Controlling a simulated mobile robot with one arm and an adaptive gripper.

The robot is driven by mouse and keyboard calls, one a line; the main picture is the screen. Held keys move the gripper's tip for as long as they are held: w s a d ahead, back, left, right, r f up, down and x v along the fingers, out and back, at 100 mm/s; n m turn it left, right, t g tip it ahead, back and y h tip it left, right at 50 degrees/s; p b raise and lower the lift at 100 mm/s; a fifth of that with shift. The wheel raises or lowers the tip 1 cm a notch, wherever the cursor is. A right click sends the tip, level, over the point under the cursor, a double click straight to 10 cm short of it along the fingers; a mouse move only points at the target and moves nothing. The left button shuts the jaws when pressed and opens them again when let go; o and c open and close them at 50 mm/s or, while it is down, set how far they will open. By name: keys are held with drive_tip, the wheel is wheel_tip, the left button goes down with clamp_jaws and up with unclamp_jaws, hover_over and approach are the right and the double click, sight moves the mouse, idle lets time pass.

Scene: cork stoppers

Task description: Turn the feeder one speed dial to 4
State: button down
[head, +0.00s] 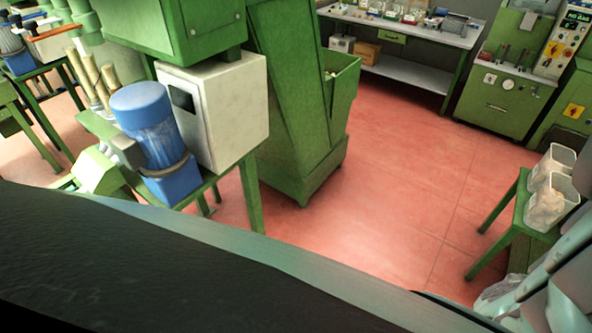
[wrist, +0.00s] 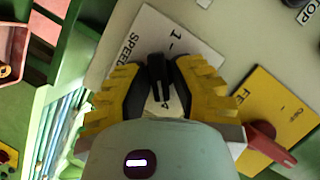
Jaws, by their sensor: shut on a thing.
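In the wrist view, the speed dial (wrist: 157,68) is a small black knob on a white plate (wrist: 190,42) marked "SPEED", with "1" above it and a "4" just to its lower right. My gripper (wrist: 157,82) has yellow and black fingers and is shut on the dial, one finger on each side. The fingers hide part of the plate, and I cannot tell exactly which number the dial points to. Neither the dial nor my gripper can be made out in the head view.
The head view shows a blue motor (head: 150,128), green machines, a green table (head: 517,207) with clear containers, and open red floor (head: 385,190).

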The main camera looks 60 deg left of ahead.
drive_tip(key=shift+a+f, duration=0.15)
drive_tip(key=c, duration=1)
unclamp_jaws()
drive_tip(key=shift+v, duration=6)
